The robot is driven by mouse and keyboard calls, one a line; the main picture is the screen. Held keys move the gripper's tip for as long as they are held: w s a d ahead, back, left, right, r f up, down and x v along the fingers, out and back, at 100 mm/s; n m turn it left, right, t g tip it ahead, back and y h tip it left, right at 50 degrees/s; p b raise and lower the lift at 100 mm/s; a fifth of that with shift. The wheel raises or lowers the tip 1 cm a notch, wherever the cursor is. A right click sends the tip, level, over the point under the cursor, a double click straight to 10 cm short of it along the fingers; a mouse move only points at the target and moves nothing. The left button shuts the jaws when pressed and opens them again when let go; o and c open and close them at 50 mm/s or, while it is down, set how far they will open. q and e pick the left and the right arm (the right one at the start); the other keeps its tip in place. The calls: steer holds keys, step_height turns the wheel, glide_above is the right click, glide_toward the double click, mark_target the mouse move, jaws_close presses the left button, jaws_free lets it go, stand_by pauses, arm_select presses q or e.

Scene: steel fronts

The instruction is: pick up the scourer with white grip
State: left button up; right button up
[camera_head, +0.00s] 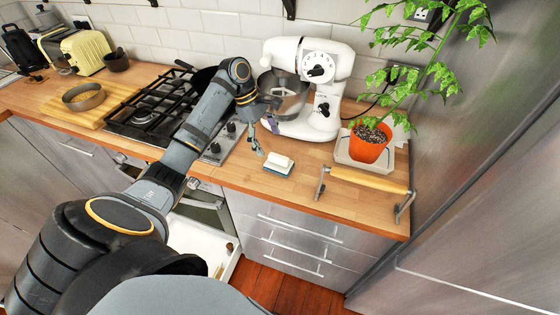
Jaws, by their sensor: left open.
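The scourer with white grip (281,161) lies flat on the wooden counter, in front of the stand mixer. It has a white top and a darker blue-grey base. My left arm reaches in from the left across the stove's edge. My left gripper (264,138) is open and empty, just behind and to the left of the scourer, a little above the counter. One fingertip shows close to the scourer's left end, and I cannot tell whether they touch. My right gripper is not in view.
A white stand mixer (306,92) stands close behind the scourer. A potted plant (369,143) and a wooden bar on metal posts (368,179) are to the right. The gas stove (150,113) is left. A drawer (200,241) stands open below. Bare counter lies around the scourer's front.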

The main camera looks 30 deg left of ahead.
mark_target(276, 155)
arm_select(q)
steer(key=x, duration=0.3)
steer(key=shift+w+f, duration=0.2)
steer(key=shift+p+x, duration=0.35)
steer(key=shift+x, duration=0.65)
steer(key=x, duration=0.4)
steer(key=shift+a+p, duration=0.15)
steer(key=shift+p, duration=0.15)
steer(key=c, duration=1.2)
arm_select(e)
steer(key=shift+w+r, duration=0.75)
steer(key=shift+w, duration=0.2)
